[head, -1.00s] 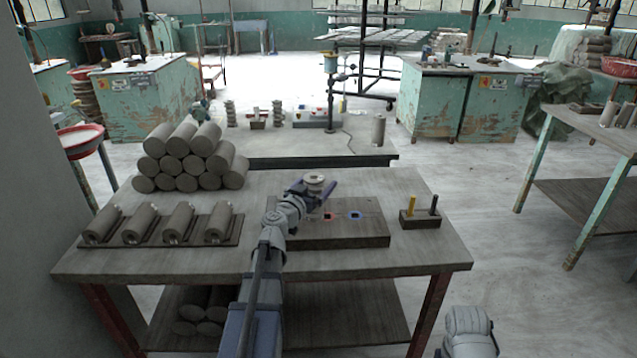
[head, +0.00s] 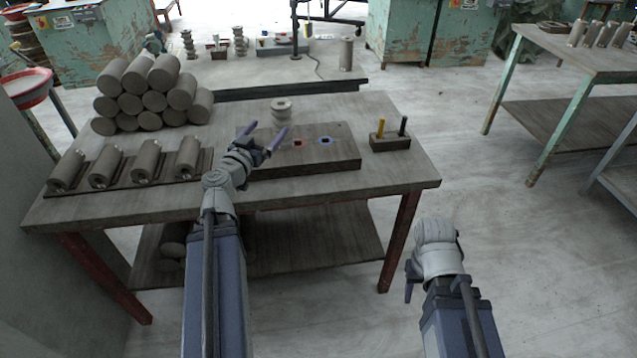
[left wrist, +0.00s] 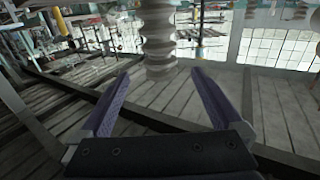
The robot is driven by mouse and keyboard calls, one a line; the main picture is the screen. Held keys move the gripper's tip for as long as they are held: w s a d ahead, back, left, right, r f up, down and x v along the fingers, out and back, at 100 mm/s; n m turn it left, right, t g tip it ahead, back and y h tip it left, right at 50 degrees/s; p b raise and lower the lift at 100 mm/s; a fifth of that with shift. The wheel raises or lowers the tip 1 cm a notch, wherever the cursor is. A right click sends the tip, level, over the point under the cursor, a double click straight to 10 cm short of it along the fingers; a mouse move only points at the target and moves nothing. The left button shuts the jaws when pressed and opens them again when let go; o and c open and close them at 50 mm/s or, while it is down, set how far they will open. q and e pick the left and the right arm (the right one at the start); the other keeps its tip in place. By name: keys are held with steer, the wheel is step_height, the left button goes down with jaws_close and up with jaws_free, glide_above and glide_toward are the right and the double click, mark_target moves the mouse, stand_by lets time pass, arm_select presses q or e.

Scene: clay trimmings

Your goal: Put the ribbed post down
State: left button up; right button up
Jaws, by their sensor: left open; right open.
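The ribbed post (head: 281,113) is a short, pale grey stack of rounded ribs. It stands upright at the back left of the dark wooden board (head: 340,165) on the table. It also shows in the left wrist view (left wrist: 158,35), just beyond the fingertips. My left gripper (head: 264,130) is open and empty, in front of the post and apart from it; its two purple fingers point towards it in the left wrist view (left wrist: 158,85). My right gripper (head: 410,285) is low at the right, off the table's front; its fingers are mostly hidden.
A red-edged square (head: 297,143) and a blue-edged square (head: 325,141) mark the board. A small block with two pegs (head: 390,142) stands to its right. Clay cylinders (head: 152,98) are stacked at the left, behind a rack of several more (head: 104,167).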

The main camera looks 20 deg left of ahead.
arm_select(q)
steer(key=d+f+m+g+h, duration=0.1)
steer(key=d+h, duration=0.1)
steer(key=d, duration=0.3)
steer(key=w+d+f+m+g+h, duration=0.1)
steer(key=d+f+h, duration=0.1)
steer(key=d, duration=0.4)
steer(key=w+d+f+m+g+h, duration=0.1)
steer(key=d+f+g+h, duration=0.1)
steer(key=d, duration=0.3)
steer(key=shift+d+f+m, duration=0.15)
steer(key=shift+f+m, duration=0.1)
steer(key=shift+m, duration=0.05)
steer(key=s+d+f+m+g, duration=0.1)
steer(key=s+d+f+g, duration=0.45)
steer(key=d, duration=0.35)
steer(key=s+d+f+m+g, duration=0.1)
steer(key=s+d+f+g, duration=0.3)
steer(key=d+f, duration=0.4)
steer(key=s+d+f+n+g+y, duration=0.1)
steer(key=s+g+y, duration=0.4)
steer(key=s, duration=0.5)
steer(key=shift+s+d+f+n+y, duration=0.15)
steer(key=shift+d+f+n+y, duration=0.25)
steer(key=shift+f+y, duration=0.55)
steer(key=shift+r, duration=0.1)
step_height(320, 180, up, 17)
steer(key=p, duration=1.7)
